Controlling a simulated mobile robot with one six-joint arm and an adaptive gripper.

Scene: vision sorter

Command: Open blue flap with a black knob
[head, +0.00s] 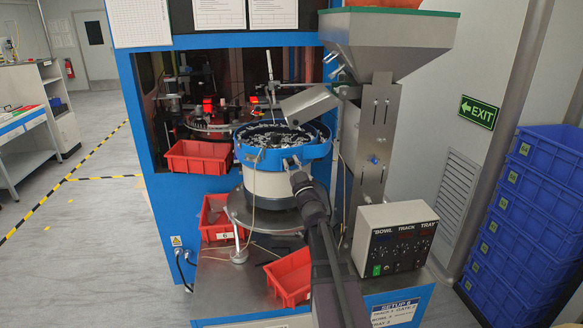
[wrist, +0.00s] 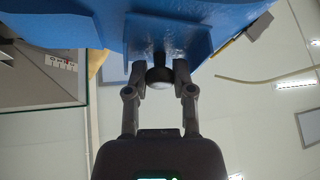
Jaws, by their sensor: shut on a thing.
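The blue flap (wrist: 185,30) fills the top of the wrist view, and a round black knob (wrist: 159,76) sticks out from it. My gripper (wrist: 159,72) is shut on the knob, with one finger on each side of it. In the head view my gripper (head: 294,163) is at the front rim of the blue bowl feeder (head: 262,157), which holds many small parts. The flap and knob are mostly hidden there behind my gripper, and I cannot tell from that view how far the flap stands open.
Red bins sit left of the bowl (head: 198,157) and on the bench in front (head: 290,277). A control box (head: 393,238) stands at right. A grey hopper (head: 385,42) on a metal column rises behind the bowl. Stacked blue crates (head: 525,220) are at far right.

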